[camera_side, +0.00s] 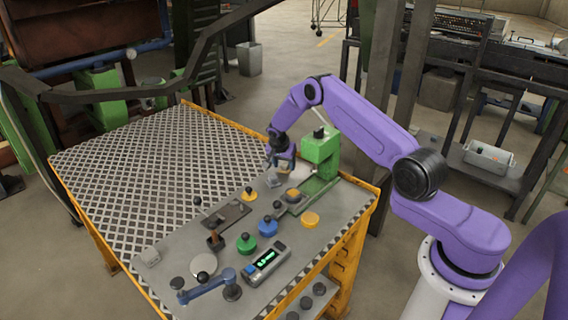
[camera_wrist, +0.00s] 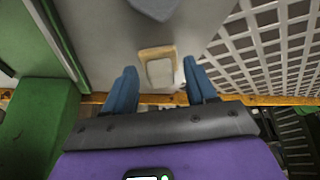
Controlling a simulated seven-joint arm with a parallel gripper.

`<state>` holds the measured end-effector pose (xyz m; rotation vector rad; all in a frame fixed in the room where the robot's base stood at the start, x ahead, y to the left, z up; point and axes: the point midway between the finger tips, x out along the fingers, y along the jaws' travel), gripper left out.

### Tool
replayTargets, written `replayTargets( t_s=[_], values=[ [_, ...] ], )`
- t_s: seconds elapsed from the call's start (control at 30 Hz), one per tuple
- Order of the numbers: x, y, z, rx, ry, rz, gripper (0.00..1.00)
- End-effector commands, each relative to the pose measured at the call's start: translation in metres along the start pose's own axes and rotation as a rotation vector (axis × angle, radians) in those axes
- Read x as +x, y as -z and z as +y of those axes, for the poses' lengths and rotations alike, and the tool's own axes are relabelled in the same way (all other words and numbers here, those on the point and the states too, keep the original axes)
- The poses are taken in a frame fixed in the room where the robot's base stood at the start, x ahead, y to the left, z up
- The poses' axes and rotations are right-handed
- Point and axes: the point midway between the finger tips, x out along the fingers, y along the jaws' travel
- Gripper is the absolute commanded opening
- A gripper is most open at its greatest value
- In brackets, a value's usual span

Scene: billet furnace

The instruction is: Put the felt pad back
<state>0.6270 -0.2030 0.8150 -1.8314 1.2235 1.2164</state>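My gripper (camera_wrist: 161,84) is open, its two blue fingers apart. Between and just beyond the fingertips in the wrist view lies a small tan-edged piece with a pale grey face (camera_wrist: 159,70), probably the felt pad. There is a gap between it and each finger, and I cannot tell whether it is one piece or a pad in a holder. In the side view my gripper (camera_side: 281,163) points down over the table's far edge, close above a small pale grey piece (camera_side: 274,181), beside the green press (camera_side: 320,150).
The table (camera_side: 145,165) has a perforated left part. Round knobbed pieces, yellow (camera_side: 249,194), green (camera_side: 246,243) and blue (camera_side: 268,226), stand on the plain part. An orange disc (camera_side: 310,219), a meter with a lit display (camera_side: 266,262) and a blue lever arm (camera_side: 207,287) are nearer.

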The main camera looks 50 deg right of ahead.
Motion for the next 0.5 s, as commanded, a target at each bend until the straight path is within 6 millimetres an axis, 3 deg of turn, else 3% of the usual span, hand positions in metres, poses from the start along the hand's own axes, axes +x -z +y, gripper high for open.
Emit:
replayTargets(
  t_s=[0.27, 0.5],
  values=[
    [-0.003, 0.002, 0.000, 0.000, 0.001, 0.001, 0.56],
    [-0.032, 0.002, -0.001, 0.000, 0.003, 0.002, 0.56]
  ],
)
